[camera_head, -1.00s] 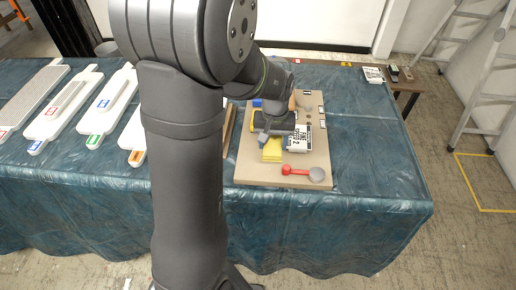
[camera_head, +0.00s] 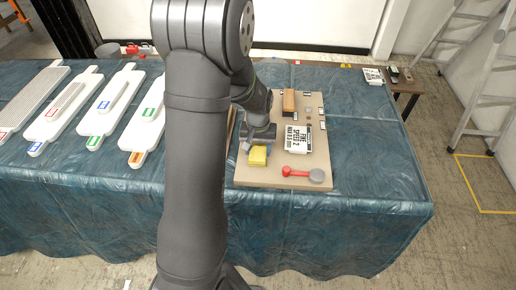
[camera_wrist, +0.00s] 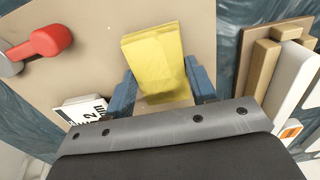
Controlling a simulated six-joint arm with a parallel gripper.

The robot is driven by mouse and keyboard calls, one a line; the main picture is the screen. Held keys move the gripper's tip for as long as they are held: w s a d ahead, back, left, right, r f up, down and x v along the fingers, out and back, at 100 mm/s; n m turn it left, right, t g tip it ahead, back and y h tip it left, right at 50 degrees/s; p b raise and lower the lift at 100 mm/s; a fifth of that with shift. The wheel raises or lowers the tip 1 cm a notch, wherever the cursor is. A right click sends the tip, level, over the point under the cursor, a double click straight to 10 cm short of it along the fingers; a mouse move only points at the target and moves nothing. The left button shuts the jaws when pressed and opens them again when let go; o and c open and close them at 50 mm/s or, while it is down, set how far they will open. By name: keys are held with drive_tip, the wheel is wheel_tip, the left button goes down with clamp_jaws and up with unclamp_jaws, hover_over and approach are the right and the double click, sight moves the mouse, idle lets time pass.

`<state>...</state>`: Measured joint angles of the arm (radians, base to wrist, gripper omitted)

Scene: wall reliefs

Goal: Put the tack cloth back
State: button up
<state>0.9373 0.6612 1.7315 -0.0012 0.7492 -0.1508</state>
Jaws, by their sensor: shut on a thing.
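The yellow tack cloth (camera_head: 258,155) is a folded pad over the front left part of the tan board (camera_head: 262,178). My gripper (camera_head: 252,147) is at the cloth. In the wrist view the cloth (camera_wrist: 155,65) stands out between the two blue fingers (camera_wrist: 162,92), which are shut on its lower part. The cloth is tilted a little. I cannot tell whether it touches the board.
A white labelled box (camera_head: 298,139) lies right of the gripper on the board. A red-handled tool with a grey round head (camera_head: 307,174) lies at the board's front. An orange-brown block (camera_head: 289,102) stands farther back. White long-handled boards (camera_head: 105,101) lie at the left.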

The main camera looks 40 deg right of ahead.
sight(258, 152)
drive_tip(key=shift+f, duration=0.15)
drive_tip(key=o, duration=0.9)
wheel_tip(258, 152, up, 12)
drive_tip(key=shift+r, duration=0.15)
drive_tip(key=shift+f, duration=4.25)
